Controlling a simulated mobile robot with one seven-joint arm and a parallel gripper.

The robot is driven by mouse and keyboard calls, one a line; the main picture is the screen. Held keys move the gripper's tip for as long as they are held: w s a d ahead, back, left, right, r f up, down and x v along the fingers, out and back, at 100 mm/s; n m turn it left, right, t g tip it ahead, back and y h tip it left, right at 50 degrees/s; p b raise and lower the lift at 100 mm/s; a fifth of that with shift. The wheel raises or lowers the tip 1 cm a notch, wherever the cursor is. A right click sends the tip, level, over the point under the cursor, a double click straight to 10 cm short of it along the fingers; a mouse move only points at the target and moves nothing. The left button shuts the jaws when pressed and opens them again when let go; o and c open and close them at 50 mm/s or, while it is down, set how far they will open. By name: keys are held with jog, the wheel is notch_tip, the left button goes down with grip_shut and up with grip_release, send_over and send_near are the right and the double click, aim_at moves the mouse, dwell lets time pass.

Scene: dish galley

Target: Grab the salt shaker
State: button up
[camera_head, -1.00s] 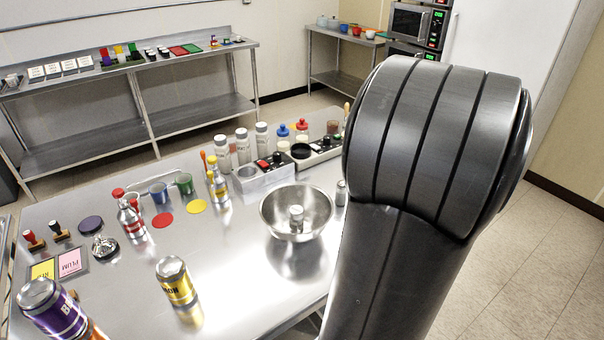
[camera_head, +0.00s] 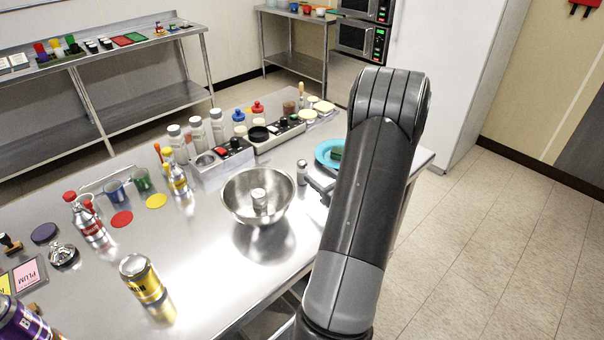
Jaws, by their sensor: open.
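A small shaker with a grey metal cap (camera_head: 302,172) stands upright on the steel table, just right of the mixing bowl. A similar small capped shaker (camera_head: 259,199) sits inside the steel bowl (camera_head: 232,208). I cannot read a label on either, so I cannot tell which holds salt. My gripper (camera_head: 320,184) shows only in part beside my dark forearm, low over the table just right of the standing shaker. It is open and looks apart from the shaker; its fingertips are mostly hidden.
Several tall clear shakers (camera_head: 197,132) stand behind the bowl near a control box (camera_head: 226,160). A blue plate (camera_head: 326,151) lies behind my gripper. A yellow can (camera_head: 142,279) and red-capped bottle (camera_head: 86,220) stand left. The table front between can and bowl is clear.

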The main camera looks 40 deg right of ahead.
aim_at(306, 167)
jog(key=w, duration=0.8)
jog(key=shift+d+f, duration=0.1)
jog(key=shift+f, duration=0.05)
jog(key=c, duration=1.1)
